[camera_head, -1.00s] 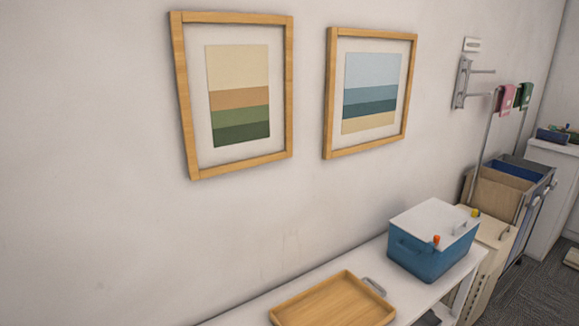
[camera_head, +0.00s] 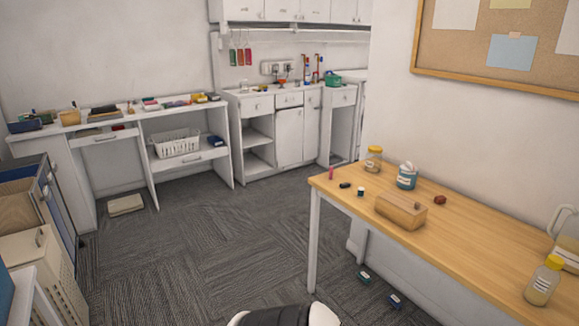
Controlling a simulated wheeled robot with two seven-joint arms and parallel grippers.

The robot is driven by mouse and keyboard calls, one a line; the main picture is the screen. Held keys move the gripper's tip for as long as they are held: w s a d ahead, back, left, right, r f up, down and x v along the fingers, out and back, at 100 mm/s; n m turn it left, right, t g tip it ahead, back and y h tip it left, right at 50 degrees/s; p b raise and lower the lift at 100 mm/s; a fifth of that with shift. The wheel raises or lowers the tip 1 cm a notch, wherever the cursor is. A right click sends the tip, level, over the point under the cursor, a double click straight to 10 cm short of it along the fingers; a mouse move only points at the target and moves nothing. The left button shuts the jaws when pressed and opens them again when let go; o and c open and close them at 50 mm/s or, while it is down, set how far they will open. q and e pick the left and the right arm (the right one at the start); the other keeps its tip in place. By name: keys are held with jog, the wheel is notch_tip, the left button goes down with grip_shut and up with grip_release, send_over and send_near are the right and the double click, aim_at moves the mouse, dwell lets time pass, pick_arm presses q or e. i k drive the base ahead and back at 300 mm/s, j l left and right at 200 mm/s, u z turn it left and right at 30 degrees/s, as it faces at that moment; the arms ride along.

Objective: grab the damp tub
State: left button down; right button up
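A small blue tub (camera_head: 407,177) with a pale label band and a white top stands upright near the back edge of the wooden table at right, close to the wall. Its top looks like a lid with something white on it, too small to tell. Nothing touches it from my side. Neither of my grippers is in view. A white and black part at the bottom edge looks like my own body.
The wooden table (camera_head: 462,245) also holds a jar (camera_head: 373,159), a wooden box (camera_head: 401,211), a yellow-capped bottle (camera_head: 543,281) and small items. Dark carpet (camera_head: 200,255) is open in the middle. Two small objects lie under the table. White shelves (camera_head: 180,125) line the back.

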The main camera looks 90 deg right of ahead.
aim_at(407, 180)
jog(key=z, duration=3.9)
jog(key=i+j+z, duration=0.2)
jog(key=z, duration=0.25)
jog(key=i+j+z, duration=0.15)
jog(key=j+z, duration=0.3)
jog(key=i+j+z, duration=0.1)
jog(key=j+z, duration=0.35)
jog(key=l, duration=0.1)
